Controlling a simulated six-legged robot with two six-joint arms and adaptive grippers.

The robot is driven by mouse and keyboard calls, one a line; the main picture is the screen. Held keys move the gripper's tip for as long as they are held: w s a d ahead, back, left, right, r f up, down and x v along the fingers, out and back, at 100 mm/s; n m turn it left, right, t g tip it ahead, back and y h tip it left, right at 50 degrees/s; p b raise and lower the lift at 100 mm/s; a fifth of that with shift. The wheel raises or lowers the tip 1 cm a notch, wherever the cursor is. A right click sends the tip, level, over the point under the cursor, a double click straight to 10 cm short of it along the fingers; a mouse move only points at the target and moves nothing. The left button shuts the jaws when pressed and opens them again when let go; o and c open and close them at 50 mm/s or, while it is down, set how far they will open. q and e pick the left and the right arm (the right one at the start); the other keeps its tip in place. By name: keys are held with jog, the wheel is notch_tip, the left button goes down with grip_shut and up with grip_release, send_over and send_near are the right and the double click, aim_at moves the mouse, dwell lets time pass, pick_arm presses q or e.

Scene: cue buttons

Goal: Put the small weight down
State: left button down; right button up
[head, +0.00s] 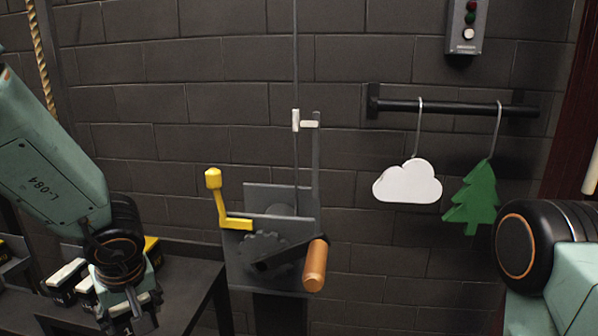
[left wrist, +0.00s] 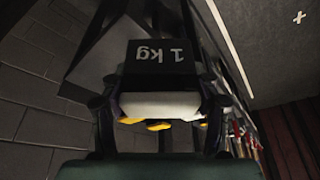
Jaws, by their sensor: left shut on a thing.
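My left gripper (head: 128,292) is at the lower left of the head view, shut on the small weight (head: 138,324), whose dark face shows part of a "1" at the bottom edge. In the left wrist view the weight is a black block marked "1 kg" (left wrist: 160,57), with the lettering upside down. A pale band (left wrist: 160,104) lies between the fingers of my left gripper (left wrist: 160,112). The weight's underside is hidden. My right gripper is out of view; only part of my right arm shows at the right edge.
A dark bench (head: 190,283) stands at the lower left, with white-topped black weights (head: 66,275) beside my gripper. A crank mechanism (head: 275,262) with a yellow lever (head: 219,200) and orange handle (head: 315,265) is to the right. A cloud (head: 407,183) and green tree (head: 472,198) hang from a bar.

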pick_arm(q)
jog(key=s+d+f+m+h, duration=0.1)
jog(key=s+d+m+h, duration=0.1)
jog(key=d+m, duration=0.4)
jog(key=s+d+f+m+t+h, duration=0.1)
jog(key=s+d+m+h, duration=0.1)
jog(key=d+m, duration=0.5)
jog(key=shift+d+f+m+h, duration=0.15)
jog(key=shift+m+h, duration=0.55)
jog(key=shift+m, duration=0.3)
jog(key=shift+w, duration=0.15)
